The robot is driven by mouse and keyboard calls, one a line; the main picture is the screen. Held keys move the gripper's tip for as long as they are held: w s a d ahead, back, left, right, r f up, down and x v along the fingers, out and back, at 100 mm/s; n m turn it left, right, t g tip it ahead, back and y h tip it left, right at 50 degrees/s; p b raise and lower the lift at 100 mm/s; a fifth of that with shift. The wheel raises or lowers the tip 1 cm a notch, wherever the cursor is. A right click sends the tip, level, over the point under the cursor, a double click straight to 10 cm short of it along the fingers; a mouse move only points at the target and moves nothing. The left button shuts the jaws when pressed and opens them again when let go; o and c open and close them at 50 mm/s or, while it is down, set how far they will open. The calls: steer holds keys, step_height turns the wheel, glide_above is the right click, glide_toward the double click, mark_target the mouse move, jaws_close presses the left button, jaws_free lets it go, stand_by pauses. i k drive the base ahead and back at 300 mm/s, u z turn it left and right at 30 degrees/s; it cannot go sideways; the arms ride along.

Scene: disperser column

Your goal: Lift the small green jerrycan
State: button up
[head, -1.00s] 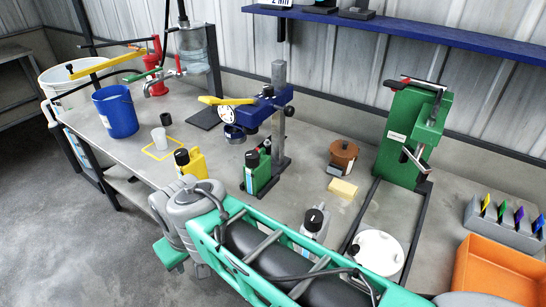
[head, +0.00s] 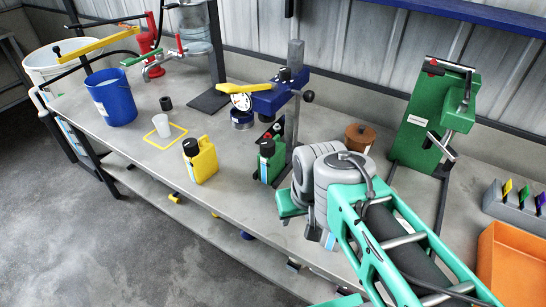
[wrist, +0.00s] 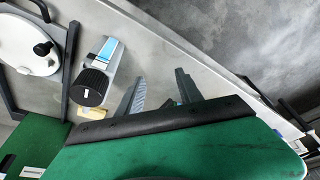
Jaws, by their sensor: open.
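The small green jerrycan (head: 268,164) stands upright on the bench in the head view, with a dark cap and a pale label. It is beside the blue stand's post and left of my arm. I cannot make it out in the wrist view. My gripper (wrist: 158,88) shows in the wrist view with two grey fingers apart and nothing between them. In the head view my arm largely hides it. A grey-white jerrycan (wrist: 104,66) with a black ribbed cap and blue label is just left of the fingers in the wrist view, outside them.
A yellow jerrycan (head: 201,160) stands left of the green one, near the bench's front edge. The blue stand (head: 282,92) rises behind the green one. A green press (head: 425,125) and orange bin (head: 508,262) are at right. A white lid (wrist: 28,45) shows in the wrist view.

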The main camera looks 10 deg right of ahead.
mark_target(268, 169)
steer(key=u, duration=2.4)
steer(key=i, duration=2.15)
steer(key=z, duration=2.95)
steer(key=i, duration=0.5)
steer(key=u, duration=0.1)
